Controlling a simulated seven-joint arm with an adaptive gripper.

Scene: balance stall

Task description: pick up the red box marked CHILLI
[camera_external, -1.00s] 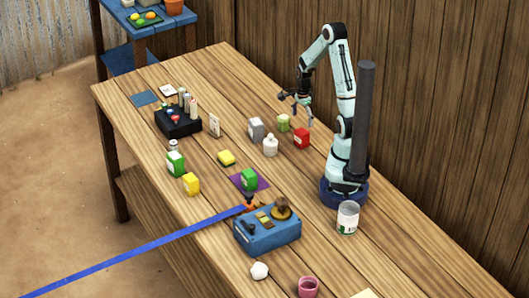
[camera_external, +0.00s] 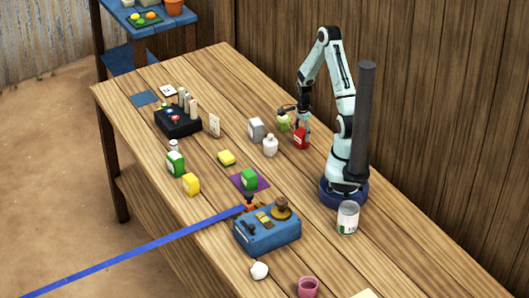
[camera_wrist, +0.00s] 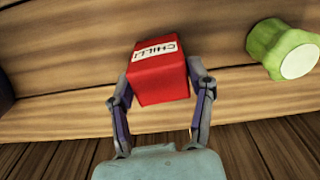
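The red box marked CHILLI (camera_external: 301,140) stands on the wooden table near its wall-side edge. In the wrist view the red box (camera_wrist: 160,76) shows its white label with CHILLI, upside down in the picture. In the wrist view my gripper (camera_wrist: 160,92) has one finger on each side of the box. The fingers are apart, with the box between them; the right finger lies very close to it. I cannot tell whether they touch it.
A green jar-like object (camera_external: 283,122) stands just beside the box; it also shows in the wrist view (camera_wrist: 272,46). A grey box (camera_external: 255,128) and a white bottle (camera_external: 270,146) stand nearby. A white can (camera_external: 348,217) is by my base. The plank wall is close behind.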

